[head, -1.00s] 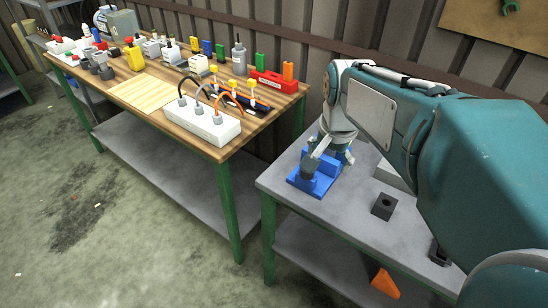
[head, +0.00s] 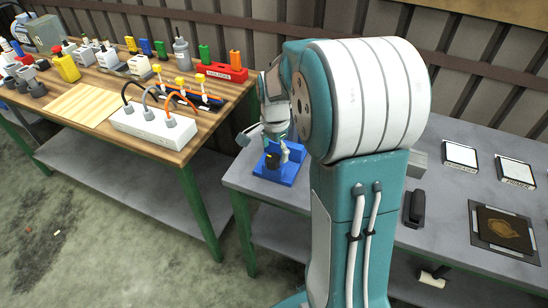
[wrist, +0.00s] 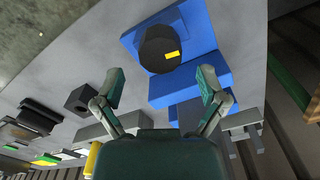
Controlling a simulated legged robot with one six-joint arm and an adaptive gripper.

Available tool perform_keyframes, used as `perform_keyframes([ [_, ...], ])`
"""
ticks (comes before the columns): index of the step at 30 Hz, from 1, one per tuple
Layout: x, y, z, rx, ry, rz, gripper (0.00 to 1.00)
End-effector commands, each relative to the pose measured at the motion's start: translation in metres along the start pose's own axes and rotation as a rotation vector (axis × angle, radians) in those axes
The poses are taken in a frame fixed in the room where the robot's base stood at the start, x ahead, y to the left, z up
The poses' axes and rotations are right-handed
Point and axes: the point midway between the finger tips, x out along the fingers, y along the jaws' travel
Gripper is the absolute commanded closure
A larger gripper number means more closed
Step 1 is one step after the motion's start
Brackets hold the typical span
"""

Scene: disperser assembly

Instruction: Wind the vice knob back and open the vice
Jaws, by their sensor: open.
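The blue vice (head: 284,168) stands at the left end of the grey table, and its blue body (wrist: 190,75) also shows in the wrist view. Its knob (wrist: 159,49) is a dark round piece with a yellow mark, at the top of the wrist view. In the head view the knob (head: 273,160) is partly hidden by my gripper (head: 276,140). In the wrist view my gripper (wrist: 161,84) is open, its two fingers spread to either side below the knob. I see nothing between the fingers. Whether a fingertip touches the vice I cannot tell.
On the grey table (head: 440,165), right of my arm, are a dark block (head: 414,209), two labelled white pads (head: 460,153) and a dark plate (head: 505,230). A wooden table (head: 120,90) with a white socket strip (head: 154,125) and several bottles stands left, across a gap.

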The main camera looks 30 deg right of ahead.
Motion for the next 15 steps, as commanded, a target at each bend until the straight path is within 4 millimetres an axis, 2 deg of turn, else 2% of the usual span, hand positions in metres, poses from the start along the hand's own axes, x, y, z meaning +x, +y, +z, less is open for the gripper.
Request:
perform_keyframes([
  [3, 0.018, 0.0, 0.002, -0.001, -0.001, 0.003, 0.09],
  [6, 0.026, 0.0, 0.001, -0.002, 0.0, 0.001, 0.09],
  [15, 0.031, 0.0, -0.001, -0.002, -0.001, -0.001, 0.09],
])
